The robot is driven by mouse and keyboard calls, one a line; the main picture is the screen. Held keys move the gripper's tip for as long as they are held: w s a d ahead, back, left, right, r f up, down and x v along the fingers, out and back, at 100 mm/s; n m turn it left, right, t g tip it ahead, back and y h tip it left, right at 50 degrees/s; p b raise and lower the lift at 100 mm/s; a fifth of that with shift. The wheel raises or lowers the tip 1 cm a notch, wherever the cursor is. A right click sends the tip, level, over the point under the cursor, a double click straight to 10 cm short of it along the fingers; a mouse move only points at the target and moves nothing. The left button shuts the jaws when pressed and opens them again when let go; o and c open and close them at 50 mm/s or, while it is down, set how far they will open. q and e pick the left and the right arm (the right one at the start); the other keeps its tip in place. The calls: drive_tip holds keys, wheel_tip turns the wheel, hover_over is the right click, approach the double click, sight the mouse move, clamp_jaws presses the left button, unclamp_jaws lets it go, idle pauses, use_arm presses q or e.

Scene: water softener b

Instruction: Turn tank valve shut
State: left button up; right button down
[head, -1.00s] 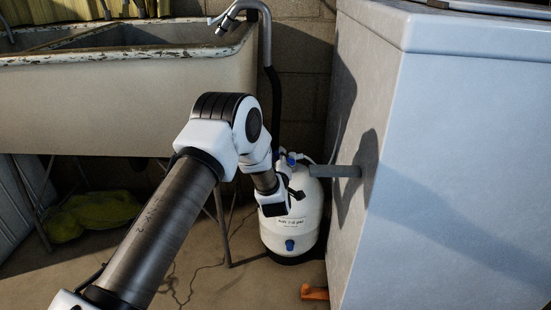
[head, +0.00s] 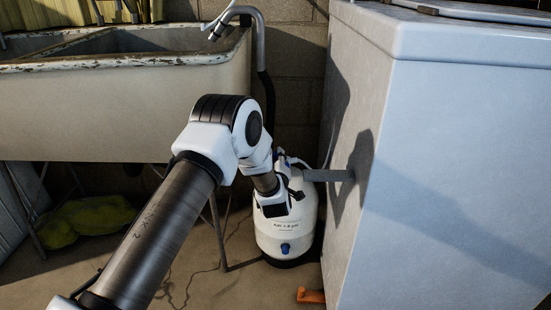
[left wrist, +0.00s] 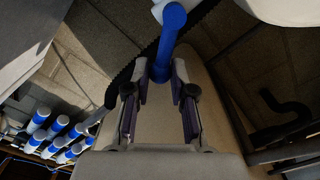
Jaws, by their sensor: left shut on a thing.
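The white tank (head: 287,228) stands upright on the floor between the sink and the large pale box. It has a label and a blue fitting (head: 285,248) low on its front. The tank valve's blue handle (left wrist: 168,38) shows at the top middle of the left wrist view. My left gripper (left wrist: 160,72) is shut on the lower end of this handle, with a finger on each side. In the head view my wrist hides the fingers and most of the tank's top. My right gripper is in neither view.
The large pale box (head: 450,160) stands close on the right, with a grey pipe (head: 328,175) between it and the tank. A worn sink (head: 90,115) is at the left. An orange object (head: 311,296) lies on the floor. Blue-and-white bottles (left wrist: 55,135) show in the left wrist view.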

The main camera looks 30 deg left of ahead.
use_arm(q)
drive_tip(key=shift+w+d+r, duration=0.3)
drive_tip(key=shift+d+r, duration=0.05)
drive_tip(key=shift+d, duration=0.15)
drive_tip(key=shift+o, duration=0.4)
drive_tip(key=shift+w+d+r, duration=0.2)
drive_tip(key=shift+w+d, duration=0.2)
drive_tip(key=shift+d, duration=0.35)
drive_tip(key=o, duration=0.9)
drive_tip(key=shift+o, duration=0.2)
